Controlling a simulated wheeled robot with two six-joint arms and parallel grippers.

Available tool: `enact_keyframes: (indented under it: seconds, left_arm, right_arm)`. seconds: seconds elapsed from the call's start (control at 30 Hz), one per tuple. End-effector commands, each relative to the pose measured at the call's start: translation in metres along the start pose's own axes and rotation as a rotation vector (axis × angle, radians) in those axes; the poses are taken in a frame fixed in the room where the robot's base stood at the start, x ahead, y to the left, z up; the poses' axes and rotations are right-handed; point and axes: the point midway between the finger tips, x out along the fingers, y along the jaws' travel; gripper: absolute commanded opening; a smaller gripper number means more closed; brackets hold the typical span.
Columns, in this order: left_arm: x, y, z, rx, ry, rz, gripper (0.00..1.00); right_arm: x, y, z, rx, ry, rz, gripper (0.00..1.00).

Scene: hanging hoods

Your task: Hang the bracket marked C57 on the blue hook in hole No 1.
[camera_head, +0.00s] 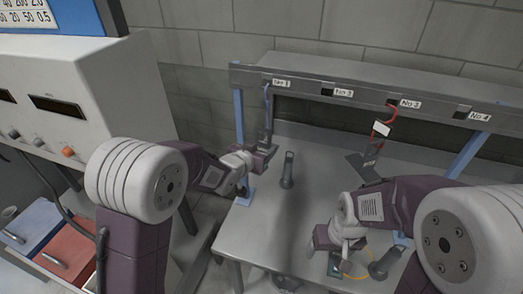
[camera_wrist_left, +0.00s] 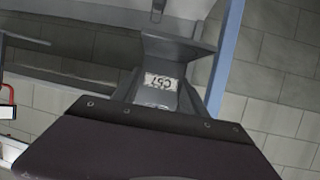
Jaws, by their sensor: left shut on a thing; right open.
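My left gripper (camera_head: 264,152) is shut on a dark grey bracket (camera_head: 266,130). In the left wrist view the bracket (camera_wrist_left: 155,97) carries a label reading C57 (camera_wrist_left: 161,82), which appears upside down. The bracket's upper part reaches up towards the blue hook (camera_head: 267,90) below the No 1 label (camera_head: 281,83). I cannot tell whether bracket and hook touch. My right gripper (camera_head: 333,242) is open, low over the right part of the table.
A red hook (camera_head: 391,113) at No 3 has a white tag and a dark bracket (camera_head: 364,164) below it. A dark upright piece (camera_head: 287,172) stands on the table (camera_head: 262,222). A yellow loop (camera_head: 357,275) and another dark piece (camera_head: 384,262) lie near my right gripper.

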Motion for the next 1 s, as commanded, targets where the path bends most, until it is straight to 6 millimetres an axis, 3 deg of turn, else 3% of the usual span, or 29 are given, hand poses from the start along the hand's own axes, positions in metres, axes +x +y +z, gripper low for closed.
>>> enact_keyframes:
  seconds: [0.47, 1.0]
  left_arm:
    - [0.005, -0.001, -0.004, 0.001, 0.004, 0.000, 0.00]
    - [0.028, -0.004, -0.013, 0.001, 0.003, 0.000, 0.00]
  right_arm:
    - [-0.001, 0.000, 0.000, 0.000, 0.000, 0.000, 0.76]
    - [-0.005, 0.000, -0.001, 0.000, 0.000, 0.000, 0.76]
